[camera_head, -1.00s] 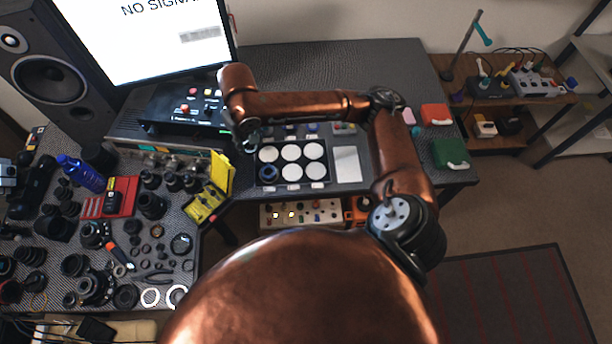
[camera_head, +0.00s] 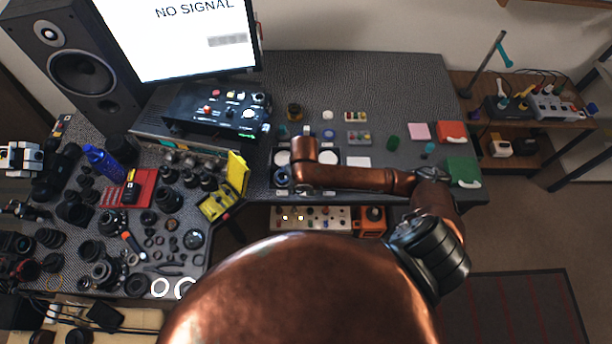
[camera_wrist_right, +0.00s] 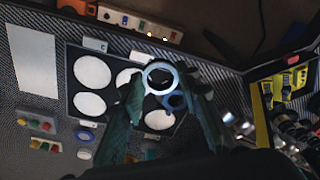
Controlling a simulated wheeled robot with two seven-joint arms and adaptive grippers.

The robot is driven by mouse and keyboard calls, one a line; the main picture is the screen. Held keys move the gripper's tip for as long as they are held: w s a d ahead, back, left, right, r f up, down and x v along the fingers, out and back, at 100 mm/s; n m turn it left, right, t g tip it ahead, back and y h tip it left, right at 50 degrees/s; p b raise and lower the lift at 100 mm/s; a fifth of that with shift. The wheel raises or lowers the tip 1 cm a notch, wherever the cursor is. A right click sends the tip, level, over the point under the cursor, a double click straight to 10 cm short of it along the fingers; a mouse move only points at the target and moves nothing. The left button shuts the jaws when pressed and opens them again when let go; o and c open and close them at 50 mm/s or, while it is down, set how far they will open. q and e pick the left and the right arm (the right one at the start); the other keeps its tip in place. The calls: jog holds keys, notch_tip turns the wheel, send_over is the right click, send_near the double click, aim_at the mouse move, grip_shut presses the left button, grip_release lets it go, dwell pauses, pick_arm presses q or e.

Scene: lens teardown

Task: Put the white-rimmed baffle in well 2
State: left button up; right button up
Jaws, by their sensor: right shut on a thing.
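The white-rimmed baffle (camera_wrist_right: 160,78) shows in the right wrist view as a pale ring with an open middle. My right gripper (camera_wrist_right: 164,90) is shut on it, with a dark green finger on either side. The ring is seen over the tray's upper right part; its height above the tray is unclear. The black tray (camera_wrist_right: 71,55) has wells with white discs, and a blue ring (camera_wrist_right: 176,103) sits in the corner well, partly behind the baffle. My left gripper is out of view.
A white rectangle (camera_wrist_right: 32,60) and small colored parts (camera_wrist_right: 38,124) lie beside the tray. A yellow case (camera_head: 237,172) stands to its left in the head view.

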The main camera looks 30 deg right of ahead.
jog(key=w+d+f, duration=0.3)
jog(key=f, duration=0.1)
jog(key=w+d+f+b, duration=0.1)
jog(key=w+d+f, duration=0.3)
jog(key=shift+w, duration=0.2)
jog(key=shift+w+d+f, duration=0.1)
jog(key=shift+d+f, duration=0.1)
jog(key=shift+f, duration=0.05)
notch_tip(320, 180, down, 3)
jog(key=shift+f, duration=0.1)
jog(key=shift+w, duration=0.1)
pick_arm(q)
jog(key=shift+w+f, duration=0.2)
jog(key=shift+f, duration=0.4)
pick_arm(e)
jog(key=o, duration=0.7)
jog(key=shift+f, duration=0.1)
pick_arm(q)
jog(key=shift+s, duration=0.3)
pick_arm(e)
jog(key=shift+o, duration=0.2)
